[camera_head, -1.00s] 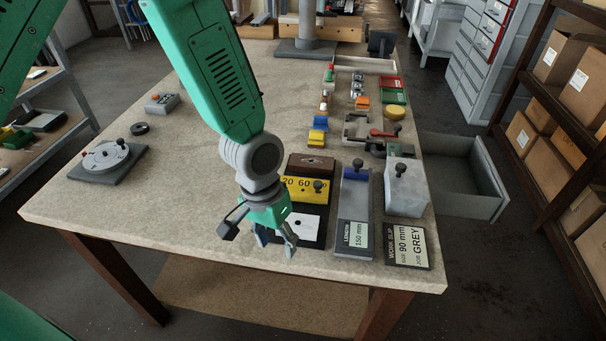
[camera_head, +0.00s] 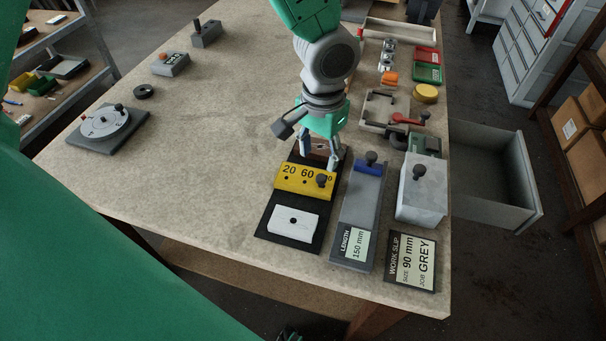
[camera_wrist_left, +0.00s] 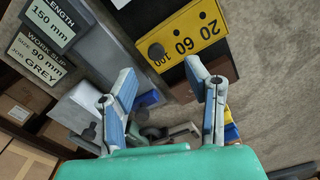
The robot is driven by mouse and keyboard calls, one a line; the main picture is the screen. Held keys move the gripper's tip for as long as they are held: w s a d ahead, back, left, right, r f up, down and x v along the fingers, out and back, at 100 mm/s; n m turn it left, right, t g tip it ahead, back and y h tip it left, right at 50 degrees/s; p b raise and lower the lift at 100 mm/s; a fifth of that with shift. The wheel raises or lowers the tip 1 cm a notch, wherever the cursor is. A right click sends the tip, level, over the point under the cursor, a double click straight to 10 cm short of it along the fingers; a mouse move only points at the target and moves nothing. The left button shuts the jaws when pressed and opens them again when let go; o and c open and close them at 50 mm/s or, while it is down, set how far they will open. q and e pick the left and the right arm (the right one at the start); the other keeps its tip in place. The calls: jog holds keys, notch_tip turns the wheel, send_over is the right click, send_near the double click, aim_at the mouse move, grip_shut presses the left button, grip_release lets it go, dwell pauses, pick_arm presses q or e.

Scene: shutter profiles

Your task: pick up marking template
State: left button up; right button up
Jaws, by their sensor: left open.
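The marking template is most likely the yellow piece marked 20, 60 and 100 (camera_head: 289,181), with small holes and a dark knob. It lies across a black base (camera_head: 269,221), between a white block (camera_head: 293,221) and a brown block (camera_head: 318,146). My left gripper (camera_head: 319,160) is open over the brown block, just behind the yellow piece, its fingers pointing down. In the left wrist view the open fingers (camera_wrist_left: 160,70) are apart with nothing between them, and the yellow piece (camera_wrist_left: 185,40) is beyond them. My right gripper is not recognisable in view.
To the right stand a grey length gauge (camera_head: 354,213) with a blue block, a grey block with a knob (camera_head: 423,190) and a work slip (camera_head: 411,262). A red-handled clamp (camera_head: 400,119) is behind them. The tabletop to the left is mostly clear, with a round dial (camera_head: 104,121).

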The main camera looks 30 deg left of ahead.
aim_at(323, 179)
pick_arm(q)
jog(key=shift+w+d+f, duration=0.1)
jog(key=shift+d+f, duration=0.25)
jog(key=shift+f, duration=0.2)
jog(key=shift+w+d+f, duration=0.1)
jog(key=shift+d+f, duration=0.2)
jog(key=shift+f, duration=0.2)
jog(key=shift+d+f, duration=0.2)
jog(key=shift+s+d+f, duration=0.1)
jog(key=shift+f, duration=0.25)
jog(key=f, duration=0.2)
jog(key=a+f, duration=0.1)
jog(key=shift+s+a+f, duration=0.1)
jog(key=shift+a+f, duration=0.1)
jog(key=shift+f, duration=0.15)
jog(key=shift+a+f, duration=0.35)
jog(key=shift+f, duration=0.05)
jog(key=shift+d, duration=0.2)
jog(key=shift+c, duration=0.4)
jog(key=shift+d+r, duration=0.1)
jog(key=shift+d, duration=0.15)
jog(key=c, duration=0.7)
jog(key=shift+d, duration=0.2)
grip_shut()
jog(key=shift+d, duration=0.2)
jog(key=shift+a, duration=0.15)
pick_arm(e)
jog(key=shift+w+d+f, duration=0.1)
jog(key=shift+d+f, duration=0.1)
jog(key=shift+d, duration=0.65)
